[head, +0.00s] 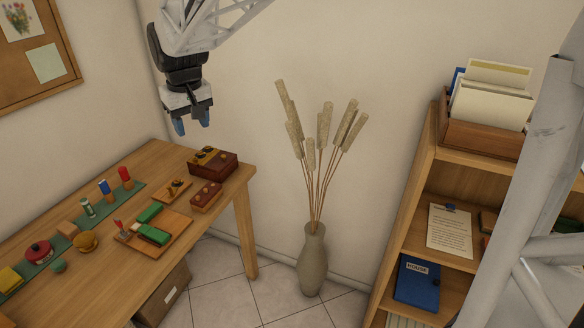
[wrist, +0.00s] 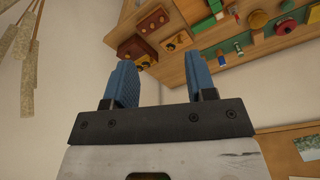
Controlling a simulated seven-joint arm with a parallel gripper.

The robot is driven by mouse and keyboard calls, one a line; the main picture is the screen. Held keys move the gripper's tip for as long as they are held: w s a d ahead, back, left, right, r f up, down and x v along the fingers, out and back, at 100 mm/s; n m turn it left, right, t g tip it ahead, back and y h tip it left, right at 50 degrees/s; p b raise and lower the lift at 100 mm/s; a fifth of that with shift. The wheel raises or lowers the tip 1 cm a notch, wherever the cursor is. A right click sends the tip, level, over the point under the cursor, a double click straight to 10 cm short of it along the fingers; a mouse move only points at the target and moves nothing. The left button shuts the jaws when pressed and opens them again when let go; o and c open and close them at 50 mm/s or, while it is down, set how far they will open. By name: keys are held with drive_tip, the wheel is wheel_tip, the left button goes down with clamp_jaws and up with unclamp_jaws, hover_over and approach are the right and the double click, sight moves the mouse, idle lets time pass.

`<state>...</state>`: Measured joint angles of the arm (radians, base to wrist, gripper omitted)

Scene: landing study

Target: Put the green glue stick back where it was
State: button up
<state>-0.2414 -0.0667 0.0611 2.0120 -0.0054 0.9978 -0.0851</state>
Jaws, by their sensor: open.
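A small green glue stick (head: 88,208) with a pale band appears to stand upright on the dark green strip (head: 72,234) along the back of the desk. A blue stick (head: 105,187) and a red stick (head: 125,174) stand to its right on the strip. The green stick also shows in the wrist view (wrist: 238,48), near the blue one (wrist: 221,60). My gripper (head: 192,122) is open and empty, high above the desk's far right end, up and to the right of the green stick. Its blue fingers (wrist: 158,78) are apart with nothing between them.
A wooden tray (head: 172,241) with green blocks lies in front of the strip. Dark red-brown boxes (head: 213,165) stand at the desk's right end. A tall vase (head: 312,262) stands right of the desk.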

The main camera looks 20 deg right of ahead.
drive_tip(key=s+d+f+m, duration=0.1)
drive_tip(key=s+d, duration=0.4)
drive_tip(key=s, duration=0.5)
drive_tip(key=s+d+f+m, duration=0.1)
drive_tip(key=s+d+f, duration=0.2)
drive_tip(key=s, duration=0.8)
drive_tip(key=s+d+f+m+t, duration=0.1)
drive_tip(key=s+d+f+m, duration=0.1)
drive_tip(key=s+d, duration=0.5)
drive_tip(key=s, duration=0.4)
drive_tip(key=shift+d+f+h, duration=0.25)
drive_tip(key=shift+f+h, duration=0.05)
